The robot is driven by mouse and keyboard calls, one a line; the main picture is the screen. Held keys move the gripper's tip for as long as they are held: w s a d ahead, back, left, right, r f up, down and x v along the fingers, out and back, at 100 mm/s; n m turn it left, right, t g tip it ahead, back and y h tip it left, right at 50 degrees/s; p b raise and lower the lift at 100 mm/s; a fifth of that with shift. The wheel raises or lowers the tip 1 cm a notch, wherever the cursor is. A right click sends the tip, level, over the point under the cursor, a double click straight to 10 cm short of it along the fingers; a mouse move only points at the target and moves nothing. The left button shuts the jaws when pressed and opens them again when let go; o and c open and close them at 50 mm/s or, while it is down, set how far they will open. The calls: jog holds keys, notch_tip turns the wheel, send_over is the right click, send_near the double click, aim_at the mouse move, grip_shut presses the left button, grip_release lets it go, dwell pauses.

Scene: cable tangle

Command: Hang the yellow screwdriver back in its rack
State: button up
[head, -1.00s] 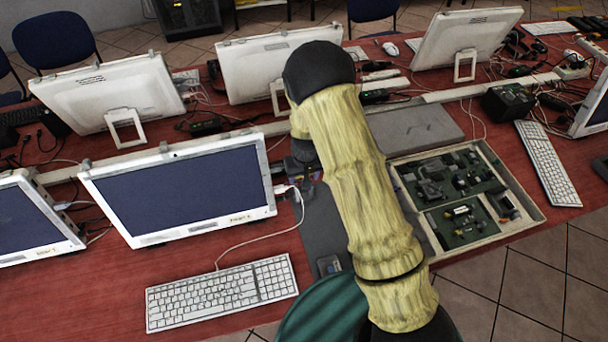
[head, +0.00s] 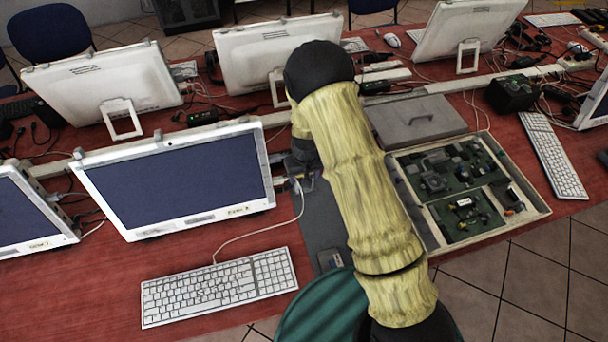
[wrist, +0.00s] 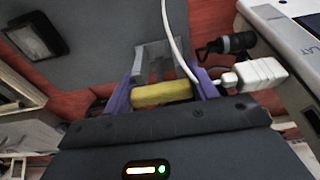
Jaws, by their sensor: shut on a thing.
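The yellow screwdriver (wrist: 162,94) is between the purple fingers of my gripper (wrist: 160,96) in the wrist view; only its yellow handle shows. My gripper is shut on it. A grey bracket-like piece (wrist: 158,55), perhaps the rack, stands just beyond the handle; I cannot tell whether they touch. In the head view my gripper (head: 304,182) is small and partly hidden by my arm, right of the near monitor. I cannot make out the screwdriver or the rack there.
A white cable (wrist: 172,35) runs close past the bracket to a white plug (wrist: 255,76). A black connector (wrist: 228,44) lies nearby. The near monitor (head: 175,180), keyboard (head: 218,286) and open circuit-board case (head: 490,234) flank my arm. A grey lidded box (head: 415,122) lies behind.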

jog(key=shift+s+d, duration=0.1)
dwell(0.5)
jog(key=shift+f, duration=0.25)
jog(key=shift+f+b, duration=0.35)
jog(key=shift+b, duration=0.1)
dwell(0.4)
jog(key=o, duration=1.1)
jog(key=r, duration=0.5)
jog(key=s+r, duration=0.1)
jog(key=r, duration=0.5)
jog(key=s+r+b, duration=0.1)
jog(key=r, duration=0.5)
jog(key=shift+d+r, duration=0.15)
jog(key=shift+d, duration=0.1)
